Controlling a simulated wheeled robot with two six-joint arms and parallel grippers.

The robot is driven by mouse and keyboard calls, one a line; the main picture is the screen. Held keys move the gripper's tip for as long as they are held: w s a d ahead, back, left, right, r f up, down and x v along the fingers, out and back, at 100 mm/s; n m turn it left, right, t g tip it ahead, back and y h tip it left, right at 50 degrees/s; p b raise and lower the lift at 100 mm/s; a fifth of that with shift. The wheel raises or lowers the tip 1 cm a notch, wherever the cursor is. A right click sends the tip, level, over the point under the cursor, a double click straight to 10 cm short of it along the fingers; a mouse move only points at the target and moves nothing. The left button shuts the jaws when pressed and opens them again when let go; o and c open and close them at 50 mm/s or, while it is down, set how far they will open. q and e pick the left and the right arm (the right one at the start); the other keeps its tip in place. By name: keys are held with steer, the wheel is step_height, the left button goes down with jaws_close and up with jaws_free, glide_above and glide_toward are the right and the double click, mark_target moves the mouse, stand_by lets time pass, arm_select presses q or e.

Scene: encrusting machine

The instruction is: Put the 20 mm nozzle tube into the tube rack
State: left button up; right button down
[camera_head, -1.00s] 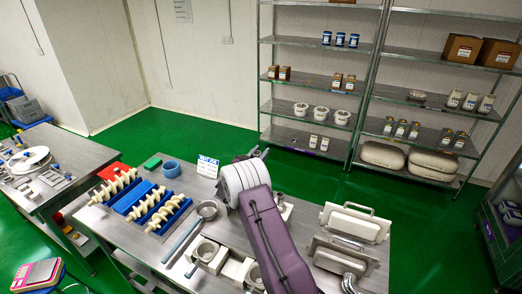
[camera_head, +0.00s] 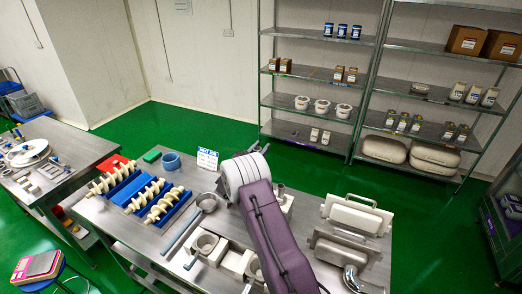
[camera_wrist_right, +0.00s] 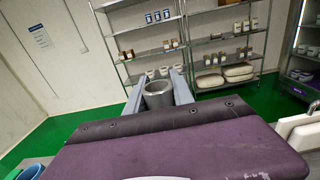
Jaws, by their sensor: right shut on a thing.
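My right gripper (camera_wrist_right: 157,92) is shut on a grey metal nozzle tube (camera_wrist_right: 158,97), an open-topped cylinder between its two fingers. In the head view the purple right arm reaches over the table, and its pale wrist (camera_head: 246,174) hides the held tube. A white block with round openings (camera_head: 214,257) lies on the table left of the arm, partly covered by it. It may be the tube rack, but I cannot tell for sure. Another grey metal cylinder (camera_head: 280,192) stands just right of the wrist. My left gripper is not in view.
Blue holders with cream screws (camera_head: 160,205), a blue ring (camera_head: 171,161), a small sign (camera_head: 207,158) and a metal ring with handle (camera_head: 207,202) stand left of the arm. White-and-metal parts (camera_head: 355,215) stand right. Shelves (camera_head: 322,105) stand behind, beyond green floor.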

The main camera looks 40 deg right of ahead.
stand_by(0.4)
steer(key=shift+w+d+b, duration=0.1)
steer(key=shift+d+b, duration=0.05)
steer(key=shift+b, duration=0.15)
steer(key=shift+f+b, duration=3)
steer(key=shift+b, duration=0.3)
steer(key=shift+f, duration=0.1)
step_height(320, 180, down, 9)
steer(key=b, duration=0.9)
